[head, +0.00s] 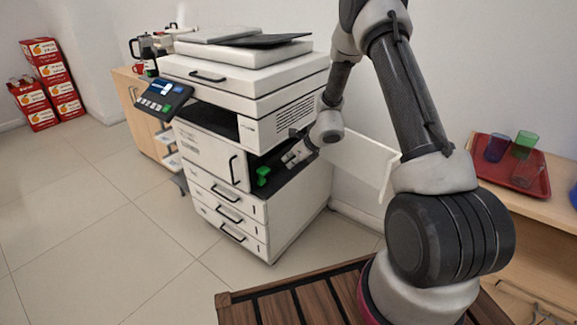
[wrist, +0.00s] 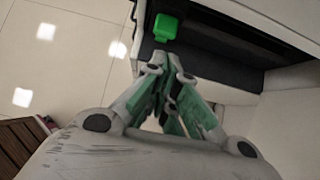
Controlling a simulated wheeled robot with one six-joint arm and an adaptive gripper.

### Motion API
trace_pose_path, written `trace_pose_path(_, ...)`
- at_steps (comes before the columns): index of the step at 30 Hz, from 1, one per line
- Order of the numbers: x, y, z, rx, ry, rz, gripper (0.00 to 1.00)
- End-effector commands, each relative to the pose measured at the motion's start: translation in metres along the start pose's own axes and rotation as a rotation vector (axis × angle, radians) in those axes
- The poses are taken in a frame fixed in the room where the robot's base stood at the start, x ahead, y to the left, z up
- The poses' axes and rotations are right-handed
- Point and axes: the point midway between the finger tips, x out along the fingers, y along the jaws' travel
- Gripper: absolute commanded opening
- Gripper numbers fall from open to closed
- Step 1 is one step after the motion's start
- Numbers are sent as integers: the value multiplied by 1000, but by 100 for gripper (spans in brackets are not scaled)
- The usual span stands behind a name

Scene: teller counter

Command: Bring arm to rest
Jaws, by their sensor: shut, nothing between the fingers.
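My arm reaches from the right of the head view toward the open side of a white printer (head: 285,110). My gripper (head: 287,160) is at the printer's dark opening, close to a green lever (head: 262,176). In the wrist view my gripper (wrist: 170,58) has its fingertips together with nothing between them. The green lever (wrist: 165,27) is just beyond the fingertips there, and a small gap seems to separate them. The printer's open side door (head: 358,160) stands out to the right, partly behind my arm.
A red tray (head: 512,181) with several plastic cups lies on a wooden counter at the right. A cabinet (head: 150,115) with a coffee maker (head: 146,52) stands left of the printer. Red boxes (head: 50,82) are stacked far left. The tiled floor (head: 90,215) at left is clear.

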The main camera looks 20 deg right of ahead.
Motion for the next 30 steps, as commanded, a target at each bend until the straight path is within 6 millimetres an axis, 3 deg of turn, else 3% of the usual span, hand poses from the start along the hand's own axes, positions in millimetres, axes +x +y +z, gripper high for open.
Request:
trace_pose_path(11, 0, 2, 2, -47, -7, 7, 0)
trace_pose_path(13, -2, 10, -2, -162, -11, 48, 0)
trace_pose_path(17, -16, 46, -36, -415, 18, 194, 0)
trace_pose_path(23, -97, 91, -53, -896, 3, 414, 0)
trace_pose_path(30, -219, 123, -58, -1441, -11, 610, 0)
